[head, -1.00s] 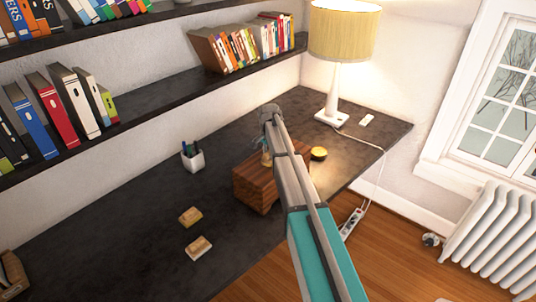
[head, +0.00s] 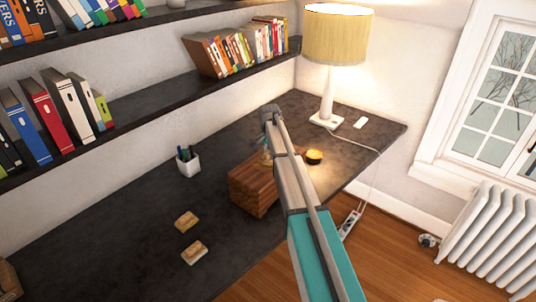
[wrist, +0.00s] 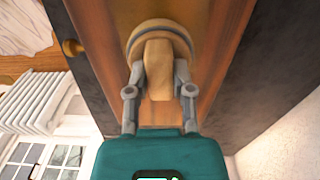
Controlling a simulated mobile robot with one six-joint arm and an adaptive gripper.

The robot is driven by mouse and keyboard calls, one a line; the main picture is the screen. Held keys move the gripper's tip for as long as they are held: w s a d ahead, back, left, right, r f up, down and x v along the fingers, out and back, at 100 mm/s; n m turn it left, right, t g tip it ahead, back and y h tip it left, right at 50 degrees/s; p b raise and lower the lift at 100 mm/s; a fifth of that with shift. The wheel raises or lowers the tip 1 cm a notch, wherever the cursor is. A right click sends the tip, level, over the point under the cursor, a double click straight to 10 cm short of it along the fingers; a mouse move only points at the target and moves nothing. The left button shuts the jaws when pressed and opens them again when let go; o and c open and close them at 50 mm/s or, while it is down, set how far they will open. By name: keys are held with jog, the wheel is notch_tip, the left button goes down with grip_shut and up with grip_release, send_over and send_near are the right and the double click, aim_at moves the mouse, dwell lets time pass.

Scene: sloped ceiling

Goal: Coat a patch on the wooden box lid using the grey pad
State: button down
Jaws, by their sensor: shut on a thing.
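My gripper (wrist: 158,90) is shut on the wooden grip of a round pad (wrist: 160,32), which has a greyish band around its edge. In the wrist view the pad is over the brown wooden box lid (wrist: 205,65) and looks close against it; I cannot tell whether they touch. In the head view the wooden box (head: 253,190) stands on the dark desk, and my gripper (head: 266,152) is over its top, partly hidden by my arm. The lid under the pad is hidden, so any coating there does not show.
A round yellow-topped tin (head: 313,157) stands right of the box. Two small blocks (head: 186,221) (head: 194,252) lie front left on the desk (head: 110,235). A pen cup (head: 188,162) stands behind them. A lamp (head: 328,105) stands at the far right.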

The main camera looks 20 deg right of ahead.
jog(key=shift+w+d, duration=0.15)
jog(key=shift+w+d, duration=1)
jog(key=shift+d, duration=0.3)
jog(key=shift+w+d, duration=0.5)
jog(key=shift+d, duration=0.2)
jog(key=shift+w+d, duration=0.45)
jog(key=shift+d, duration=0.2)
jog(key=shift+d, duration=0.1)
jog(key=shift+w+d, duration=1.1)
jog(key=shift+d, duration=0.2)
jog(key=shift+s+a, duration=0.1)
jog(key=shift+s, duration=0.05)
jog(key=shift+s+a, duration=0.5)
jog(key=shift+a, duration=0.2)
jog(key=shift+s+a, duration=0.4)
jog(key=shift+a, duration=0.2)
